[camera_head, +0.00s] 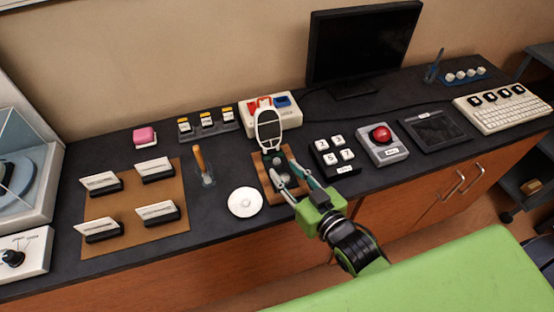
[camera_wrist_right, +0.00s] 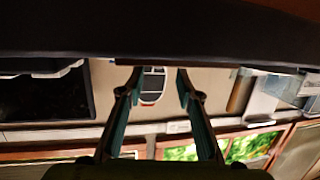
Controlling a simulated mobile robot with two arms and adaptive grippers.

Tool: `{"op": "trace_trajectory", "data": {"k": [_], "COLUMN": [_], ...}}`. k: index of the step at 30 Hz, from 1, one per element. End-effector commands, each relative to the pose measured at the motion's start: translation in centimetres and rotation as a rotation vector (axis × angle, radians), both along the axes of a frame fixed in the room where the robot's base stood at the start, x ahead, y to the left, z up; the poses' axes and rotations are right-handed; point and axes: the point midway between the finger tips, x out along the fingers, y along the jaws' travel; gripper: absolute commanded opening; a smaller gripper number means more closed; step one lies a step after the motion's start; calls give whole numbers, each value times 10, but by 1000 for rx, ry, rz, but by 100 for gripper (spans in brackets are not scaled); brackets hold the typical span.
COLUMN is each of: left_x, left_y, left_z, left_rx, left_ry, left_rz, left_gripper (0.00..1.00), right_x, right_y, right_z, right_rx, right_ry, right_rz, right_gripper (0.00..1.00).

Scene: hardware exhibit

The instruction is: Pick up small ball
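My right gripper (camera_head: 281,166) reaches over a small wooden board (camera_head: 267,188) near the front of the dark counter. Its fingers are apart, and in the right wrist view (camera_wrist_right: 159,75) the gap between them is empty. Greyish shapes show on the board between and behind the fingers; I cannot tell whether one is a small ball. A row of several small whitish balls (camera_head: 471,74) sits on a blue holder at the far right, well away from my gripper. My left gripper is not in view.
A white-framed upright panel (camera_head: 269,128) stands just behind my right gripper. A white disc (camera_head: 245,201) lies left of it, and a numbered key block (camera_head: 337,157) and red button box (camera_head: 381,138) stand right. A monitor (camera_head: 362,45) stands at the back.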

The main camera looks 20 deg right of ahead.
Motion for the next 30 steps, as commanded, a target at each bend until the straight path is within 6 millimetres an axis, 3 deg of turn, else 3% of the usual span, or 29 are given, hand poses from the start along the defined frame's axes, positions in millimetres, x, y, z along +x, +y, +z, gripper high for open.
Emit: {"op": "trace_trajectory", "data": {"k": [6, 15, 19, 30], "left_x": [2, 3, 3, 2], "left_y": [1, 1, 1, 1], "left_z": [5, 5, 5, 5], "left_rx": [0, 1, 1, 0], "left_ry": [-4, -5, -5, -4], "left_rz": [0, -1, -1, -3], "left_gripper": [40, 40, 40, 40], "right_x": [30, 34, 34, 34], "right_y": [4, 5, 5, 5], "right_z": [-4, -6, -6, -5], "right_rx": [0, -1, -1, -1], "right_ry": [-1, 0, 0, -1], "right_rz": [-1, 0, 0, 0], "right_gripper": [32, 32, 0, 0]}}
